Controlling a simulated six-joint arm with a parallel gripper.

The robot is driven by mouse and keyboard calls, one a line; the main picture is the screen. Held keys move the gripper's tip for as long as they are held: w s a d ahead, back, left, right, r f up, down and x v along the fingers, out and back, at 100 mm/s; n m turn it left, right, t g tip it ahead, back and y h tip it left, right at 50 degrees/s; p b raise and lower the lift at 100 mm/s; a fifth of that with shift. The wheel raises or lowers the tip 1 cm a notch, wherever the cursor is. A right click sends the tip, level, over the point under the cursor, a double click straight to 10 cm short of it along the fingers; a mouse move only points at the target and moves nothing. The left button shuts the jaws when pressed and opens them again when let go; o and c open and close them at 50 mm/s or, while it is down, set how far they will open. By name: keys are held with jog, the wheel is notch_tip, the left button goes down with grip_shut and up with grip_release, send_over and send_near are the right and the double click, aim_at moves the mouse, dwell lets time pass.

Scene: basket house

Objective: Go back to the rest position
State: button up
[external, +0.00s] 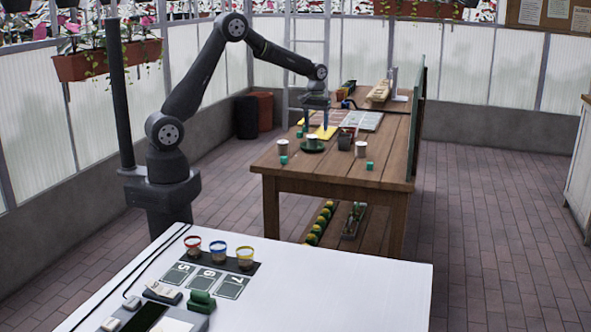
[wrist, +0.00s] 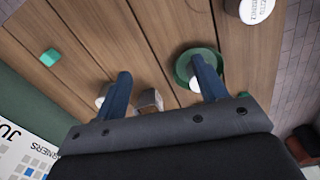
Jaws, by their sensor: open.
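My gripper (external: 320,124) hangs above the wooden table (external: 384,166), pointing down with the arm stretched out. In the wrist view its two blue fingers (wrist: 164,86) are spread wide apart, with nothing held between them. A dark green saucer (external: 312,150) lies below it, with a small white-topped item on it. The saucer (wrist: 186,70) is partly hidden behind the right finger in the wrist view. A square dark pot (wrist: 148,100) shows between the fingers.
White cups (external: 283,147) (external: 361,149) and teal cubes (external: 369,165) stand around the saucer. A yellow sheet (external: 328,136) and an open printed spread (external: 364,121) lie behind. A white table (external: 350,290) with several cups is in front. Hanging planters (external: 80,66) line the left wall.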

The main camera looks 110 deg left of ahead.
jog(key=w+d, duration=0.2)
jog(key=d, duration=0.8)
jog(key=w+d, duration=0.2)
jog(key=d, duration=0.8)
jog(key=a+f, duration=0.2)
jog(key=a, duration=0.2)
jog(key=s+a+f, duration=0.1)
jog(key=a+f, duration=0.2)
jog(key=a, duration=0.1)
jog(key=s+a+f, duration=0.1)
jog(key=a+f, duration=0.1)
jog(key=a, duration=0.2)
jog(key=shift+s+f, duration=0.25)
jog(key=shift+f, duration=0.15)
jog(key=shift+d+f, duration=0.15)
jog(key=shift+f, duration=0.6)
